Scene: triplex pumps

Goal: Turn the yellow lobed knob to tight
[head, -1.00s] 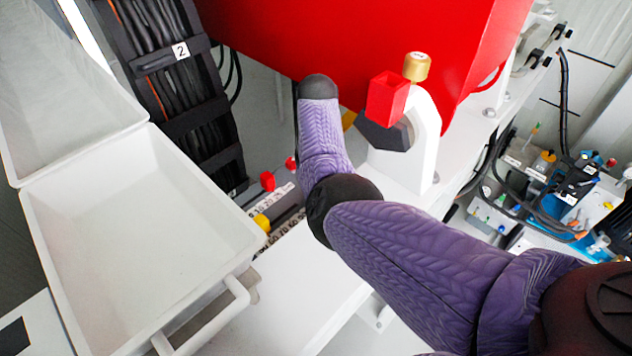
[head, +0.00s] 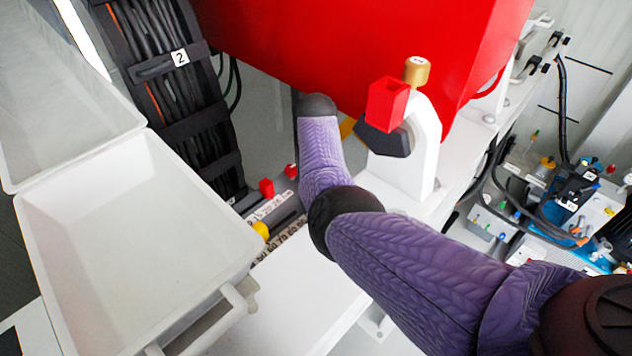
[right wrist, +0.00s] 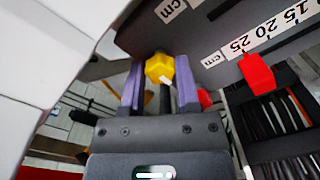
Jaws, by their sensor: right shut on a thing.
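A yellow lobed knob (right wrist: 160,67) sits between the two purple fingers of my right gripper (right wrist: 159,82) in the right wrist view. The fingers are shut on it from both sides. A dark shaft shows just below the knob. My left gripper is in neither view.
Red knobs (right wrist: 257,75) sit near the "cm" scale (right wrist: 262,38). A white open bin (head: 130,230) stands at left. A red housing (head: 350,50) and a white bracket (head: 425,150) with a red block (head: 387,102) lie beyond my arm.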

